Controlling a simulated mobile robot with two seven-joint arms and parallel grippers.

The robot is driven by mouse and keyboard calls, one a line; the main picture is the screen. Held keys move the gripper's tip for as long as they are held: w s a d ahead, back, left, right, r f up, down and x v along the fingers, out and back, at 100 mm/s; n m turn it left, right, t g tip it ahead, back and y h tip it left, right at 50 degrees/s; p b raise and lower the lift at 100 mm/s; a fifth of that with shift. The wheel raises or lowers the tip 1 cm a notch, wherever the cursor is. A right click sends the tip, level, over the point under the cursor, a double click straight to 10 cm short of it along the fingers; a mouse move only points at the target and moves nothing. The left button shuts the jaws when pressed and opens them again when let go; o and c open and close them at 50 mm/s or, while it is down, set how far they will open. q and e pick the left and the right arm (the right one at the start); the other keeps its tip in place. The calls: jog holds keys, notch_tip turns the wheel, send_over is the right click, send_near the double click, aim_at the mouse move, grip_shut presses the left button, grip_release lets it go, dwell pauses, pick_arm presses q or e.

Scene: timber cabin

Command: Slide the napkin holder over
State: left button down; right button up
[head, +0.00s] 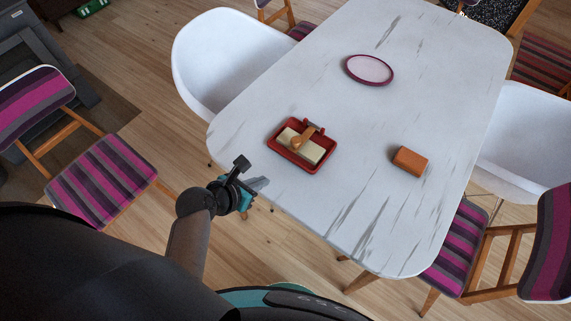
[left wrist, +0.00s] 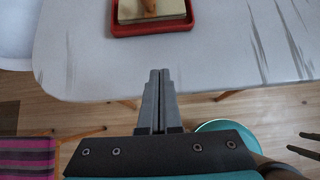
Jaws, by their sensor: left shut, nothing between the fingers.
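The napkin holder (head: 302,145) is a red tray with cream napkins and a wooden piece lying across them. It rests flat on the white table near its left edge. The left wrist view shows its near side at the top (left wrist: 152,30). My left gripper (head: 262,184) is at the table's near-left edge, short of the holder and not touching it. Its two fingers (left wrist: 159,78) are together with nothing between them, pointing toward the holder.
The white marble-patterned table (head: 350,200) also bears an orange-brown block (head: 410,161) to the right and a pinkish plate (head: 369,69) farther back. The tabletop around the holder is clear. White chairs (head: 222,55) and striped chairs (head: 102,175) stand around the table.

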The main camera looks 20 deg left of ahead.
aim_at(292, 163)
pick_arm(q)
jog(key=b+x, duration=0.3)
jog(key=x, duration=0.5)
jog(key=shift+f, duration=0.2)
jog(key=w, duration=0.1)
jog(key=w+d, duration=0.1)
jog(key=w, duration=0.1)
jog(key=shift+w+d+b, duration=0.1)
jog(key=shift+d+b, duration=0.05)
jog(key=shift+b, duration=0.2)
jog(key=shift+w+d, duration=0.15)
jog(key=shift+w, duration=0.3)
